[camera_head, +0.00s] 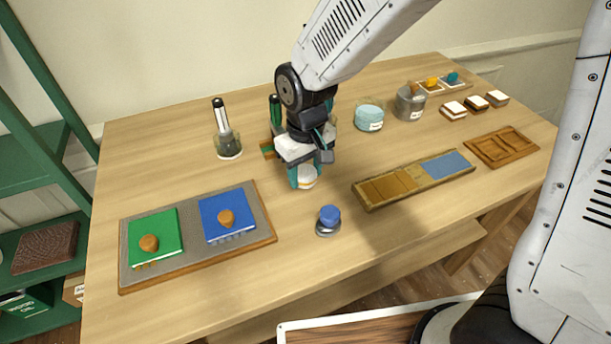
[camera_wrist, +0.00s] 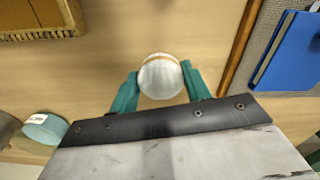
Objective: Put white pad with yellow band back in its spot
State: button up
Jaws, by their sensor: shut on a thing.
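A round white pad with a yellow band (camera_head: 307,182) is between the teal fingertips of my gripper (camera_head: 304,178), near the middle of the table. The wrist view shows the pad (camera_wrist: 160,80) with a finger of my gripper (camera_wrist: 161,88) touching each side, and the band near its upper edge. My gripper points down and is shut on the pad. I cannot tell whether the pad touches the table. A blue round pad (camera_head: 329,214) sits on a small metal base in front and to the right. Which place is the white pad's spot is not clear.
A grey board (camera_head: 190,258) with green and blue panels lies at front left. A bottle (camera_head: 228,143) stands behind. A long tray (camera_head: 415,180) with tan and blue parts and a brown wooden tray (camera_head: 502,147) lie right. A teal jar (camera_head: 369,117) stands behind.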

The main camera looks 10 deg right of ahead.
jog(key=shift+f, duration=1)
jog(key=shift+f, duration=0.2)
jog(key=o, duration=0.9)
jog(key=shift+o, duration=0.2)
jog(key=shift+r, duration=0.15)
